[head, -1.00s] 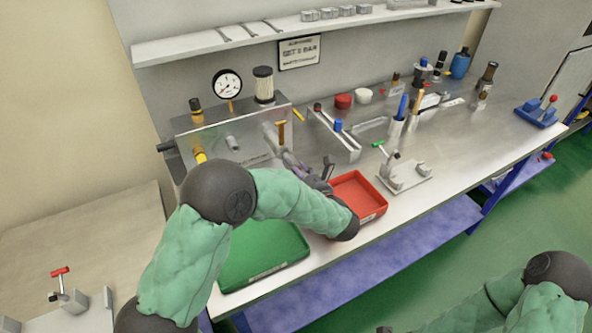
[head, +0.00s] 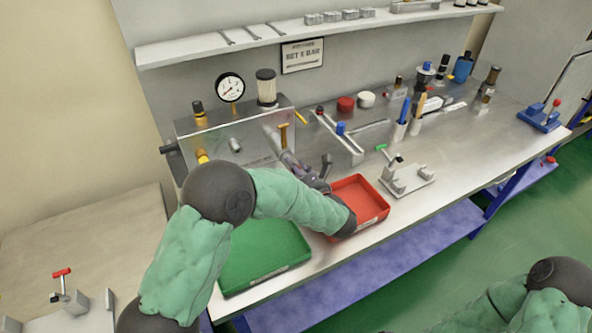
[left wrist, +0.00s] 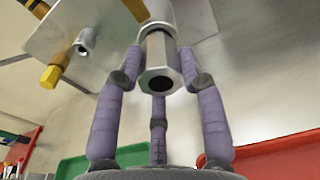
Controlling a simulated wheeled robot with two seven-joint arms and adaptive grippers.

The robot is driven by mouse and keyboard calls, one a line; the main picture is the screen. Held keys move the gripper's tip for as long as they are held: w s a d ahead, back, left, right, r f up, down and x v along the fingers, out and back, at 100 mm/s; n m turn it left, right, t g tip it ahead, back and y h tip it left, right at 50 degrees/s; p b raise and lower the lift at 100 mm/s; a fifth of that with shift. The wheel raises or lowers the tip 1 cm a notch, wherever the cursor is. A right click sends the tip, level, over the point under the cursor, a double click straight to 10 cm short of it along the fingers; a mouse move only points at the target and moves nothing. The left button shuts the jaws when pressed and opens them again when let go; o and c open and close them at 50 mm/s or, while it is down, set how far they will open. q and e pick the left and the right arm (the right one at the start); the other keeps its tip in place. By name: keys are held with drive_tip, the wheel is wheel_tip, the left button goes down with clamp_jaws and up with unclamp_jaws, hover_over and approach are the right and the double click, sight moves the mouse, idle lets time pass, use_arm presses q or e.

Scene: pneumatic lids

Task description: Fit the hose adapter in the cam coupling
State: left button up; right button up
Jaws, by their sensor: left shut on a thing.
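My left gripper (head: 289,160) has its purple fingers shut on the hose adapter (left wrist: 158,66), a silver metal fitting with a hexagonal end and a dark bore facing the wrist camera. The gripper is in front of the right part of the metal panel (head: 222,140). The cam coupling appears to be the silver part (left wrist: 187,14) beyond the adapter, beside an orange-yellow lever that also shows in the head view (head: 284,132). The adapter's far end is hidden, so I cannot tell whether it is inside the coupling. My right gripper is out of view.
The panel carries a yellow hex fitting (left wrist: 50,76) and a small silver fitting (left wrist: 85,41) to the left. A green tray (head: 262,262) and a red tray (head: 372,190) lie below the left arm. A clamp fixture (head: 410,180) stands to the right.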

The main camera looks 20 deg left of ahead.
use_arm(q)
drive_tip(key=shift+w+a, duration=0.4)
drive_tip(key=shift+a, duration=0.1)
drive_tip(key=o, duration=1.2)
drive_tip(key=shift+p+v, duration=0.8)
drive_tip(key=shift+v, duration=2.65)
drive_tip(key=shift+d, duration=0.1)
drive_tip(key=v, duration=1.2)
drive_tip(key=shift+f, duration=0.1)
